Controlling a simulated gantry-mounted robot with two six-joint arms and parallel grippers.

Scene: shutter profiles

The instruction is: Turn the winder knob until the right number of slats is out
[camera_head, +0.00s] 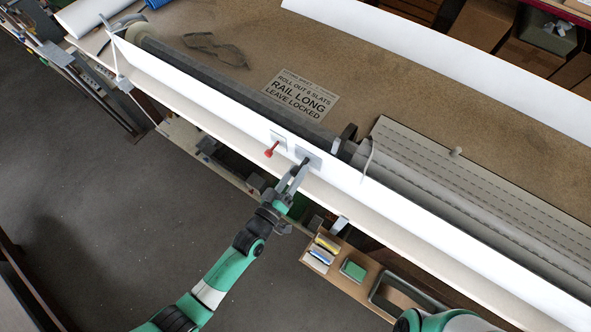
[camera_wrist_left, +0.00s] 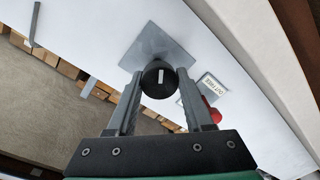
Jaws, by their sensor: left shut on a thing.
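The black winder knob (camera_wrist_left: 160,76) with a white mark sits on a square grey plate (camera_wrist_left: 150,45) on the white front board. The mark runs nearly upright in the left wrist view. My left gripper (camera_wrist_left: 160,92) is shut on the knob, one finger on each side. In the head view the gripper (camera_head: 302,166) reaches the plate (camera_head: 313,155) and hides most of the knob. Grey slats (camera_head: 450,175) lie out to the right of the roller housing; I cannot count them surely. A card (camera_head: 301,95) reads "ROLL OUT 6 SLATS, RAIL LONG, LEAVE LOCKED". My right gripper is out of view.
A red lever (camera_head: 270,151) sits on a small plate left of the knob; in the left wrist view the lever (camera_wrist_left: 211,113) is beside a label that seems to read "OUT FREE". Dark glasses (camera_head: 214,48) lie on the bench. A small wooden shelf (camera_head: 340,273) holds several items below.

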